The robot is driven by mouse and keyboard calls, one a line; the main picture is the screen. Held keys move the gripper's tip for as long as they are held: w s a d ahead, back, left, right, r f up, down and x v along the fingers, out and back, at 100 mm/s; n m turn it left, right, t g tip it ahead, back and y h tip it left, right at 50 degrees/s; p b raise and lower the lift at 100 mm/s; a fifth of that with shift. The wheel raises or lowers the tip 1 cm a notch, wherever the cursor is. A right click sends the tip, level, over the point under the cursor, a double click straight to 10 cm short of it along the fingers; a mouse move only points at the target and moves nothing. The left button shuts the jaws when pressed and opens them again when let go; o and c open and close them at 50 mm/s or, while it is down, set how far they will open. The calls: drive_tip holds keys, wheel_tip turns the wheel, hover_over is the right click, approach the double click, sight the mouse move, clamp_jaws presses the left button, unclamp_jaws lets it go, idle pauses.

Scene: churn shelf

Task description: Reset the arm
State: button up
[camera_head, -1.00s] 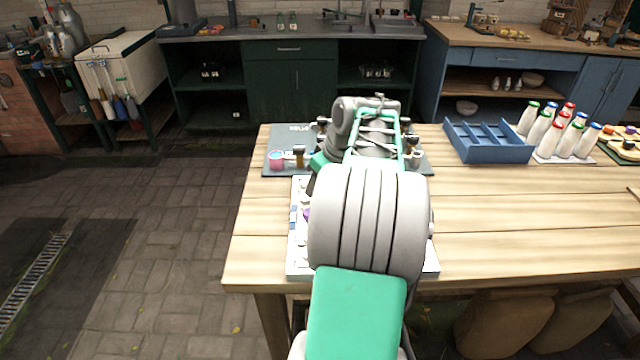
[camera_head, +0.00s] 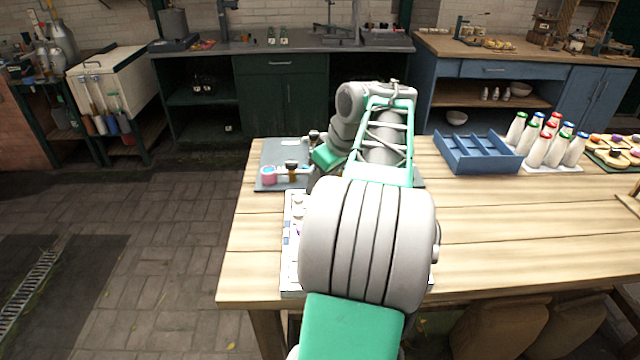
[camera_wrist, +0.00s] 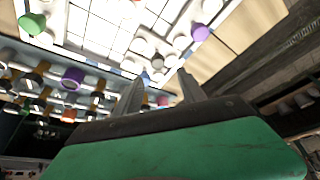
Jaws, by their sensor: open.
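My gripper shows in the wrist view (camera_wrist: 160,92), with its two fingers apart and nothing visible between them.
A grey mat (camera_head: 272,155) with a pink cup (camera_head: 268,175) lies at the bench's far left. A blue divided crate (camera_head: 480,155) and several capped white bottles (camera_head: 540,150) stand to the right. The bench's right front is clear. Dark cabinets (camera_head: 285,95) stand behind.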

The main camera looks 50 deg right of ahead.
drive_tip(key=w+a+g+p, duration=0.1)
drive_tip(key=w+a+p, duration=0.1)
drive_tip(key=a, duration=2.4)
drive_tip(key=s+a+f+p, duration=0.1)
drive_tip(key=s+a+f, duration=0.4)
drive_tip(key=s+a, duration=0.2)
drive_tip(key=shift+s+a, duration=0.35)
drive_tip(key=shift+s, duration=0.15)
drive_tip(key=shift+c, duration=0.5)
